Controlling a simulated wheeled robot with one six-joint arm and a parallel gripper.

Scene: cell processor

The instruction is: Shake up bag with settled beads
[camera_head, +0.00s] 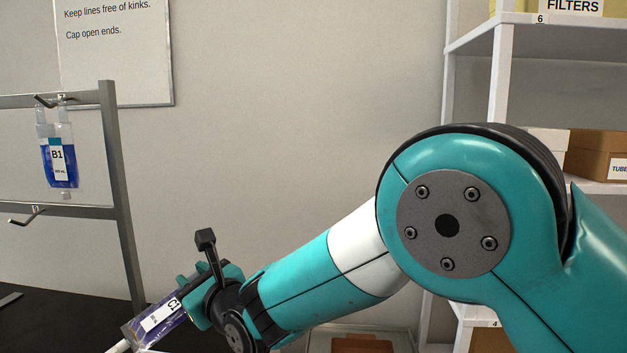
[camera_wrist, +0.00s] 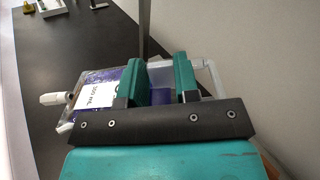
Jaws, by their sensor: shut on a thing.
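My gripper (camera_head: 196,297) is shut on a clear bag with purple contents and a white label (camera_head: 160,315) that seems to read C1. In the head view the bag is tilted, low at the left, above the dark bench. In the wrist view the green jaws of my gripper (camera_wrist: 159,80) pinch the bag (camera_wrist: 98,78) across its body. A white port (camera_wrist: 52,98) sticks out at its left end. The jaws hide part of the bag. I cannot tell whether beads are settled or spread inside it.
A bag labelled B1 (camera_head: 59,160) with blue contents hangs from a hook on the grey metal rack (camera_head: 118,180) at the left. The dark bench (camera_wrist: 100,30) lies below. White shelves (camera_head: 540,42) with boxes stand at the right. A notice (camera_head: 113,55) hangs on the wall.

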